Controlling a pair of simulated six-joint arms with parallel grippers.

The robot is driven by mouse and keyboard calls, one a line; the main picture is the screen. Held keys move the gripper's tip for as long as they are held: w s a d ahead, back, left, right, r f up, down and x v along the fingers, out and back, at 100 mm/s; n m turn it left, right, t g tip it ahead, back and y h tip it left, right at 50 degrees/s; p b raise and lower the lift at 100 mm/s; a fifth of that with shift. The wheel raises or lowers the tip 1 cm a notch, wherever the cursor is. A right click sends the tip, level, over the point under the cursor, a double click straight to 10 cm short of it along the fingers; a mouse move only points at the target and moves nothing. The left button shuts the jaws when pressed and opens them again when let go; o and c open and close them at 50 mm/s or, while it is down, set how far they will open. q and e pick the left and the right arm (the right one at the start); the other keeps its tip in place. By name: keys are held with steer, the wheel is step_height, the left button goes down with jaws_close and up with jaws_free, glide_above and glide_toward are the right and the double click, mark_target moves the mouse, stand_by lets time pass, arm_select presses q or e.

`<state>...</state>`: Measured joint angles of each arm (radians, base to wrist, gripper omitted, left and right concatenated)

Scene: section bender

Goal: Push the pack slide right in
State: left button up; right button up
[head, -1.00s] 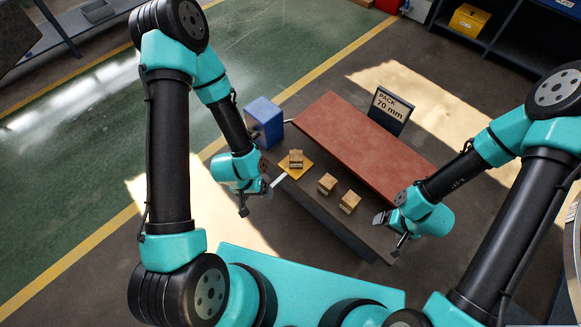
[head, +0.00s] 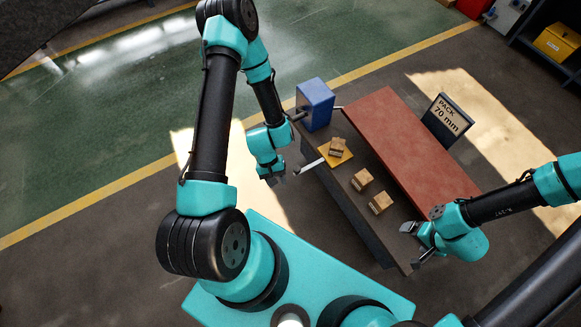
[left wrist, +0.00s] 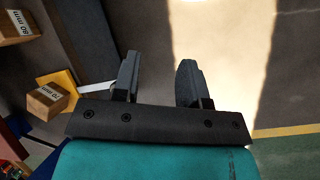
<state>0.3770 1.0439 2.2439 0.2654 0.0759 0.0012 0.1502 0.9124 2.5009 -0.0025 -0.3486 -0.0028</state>
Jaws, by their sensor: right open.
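A yellow plate (head: 345,158) lies at the left end of the bench, with a pale bar (head: 309,166) reaching from it past the bench's front edge; this looks like the pack slide. A wooden block (head: 338,146) sits on the plate. In the left wrist view the plate (left wrist: 63,77), the bar (left wrist: 97,88) and the block marked 70 mm (left wrist: 46,98) are left of the fingers. My left gripper (head: 284,176) is open and empty beside the bar's outer end; its spread fingers show in the wrist view (left wrist: 160,82). My right gripper (head: 412,245) is open at the bench's right end.
Two more wooden blocks (head: 362,180) (head: 380,203) stand on the dark bench strip (head: 345,190). Behind is a red-brown top (head: 405,145), with a blue box (head: 315,104) at its left end and a sign reading PACK 70 mm (head: 447,120). Floor left of the bench is clear.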

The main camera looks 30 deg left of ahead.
arm_select(q)
steer(key=f+n+h, duration=0.1)
steer(key=n, duration=0.1)
steer(key=s+a+f+n+h, duration=0.1)
steer(key=f, duration=0.1)
steer(key=a+f+n+h, duration=0.1)
steer(key=f+n+h, duration=0.1)
steer(key=shift+s+n, duration=0.2)
steer(key=shift+n, duration=0.1)
steer(key=c, duration=0.5)
steer(key=n+h, duration=0.1)
steer(key=f+n+t+h, duration=0.1)
steer(key=a+f+n+h, duration=0.1)
steer(key=shift+w+a, duration=0.1)
steer(key=shift+w, duration=0.25)
jaws_close()
steer(key=w+a+f+n+t+h, duration=0.2)
steer(key=w+a+f+n+t, duration=0.1)
steer(key=a+n+t, duration=0.6)
steer(key=a+t, duration=0.1)
steer(key=t, duration=0.2)
steer(key=shift+f+n+h, duration=0.3)
steer(key=shift+f, duration=0.1)
steer(key=shift+a, duration=0.1)
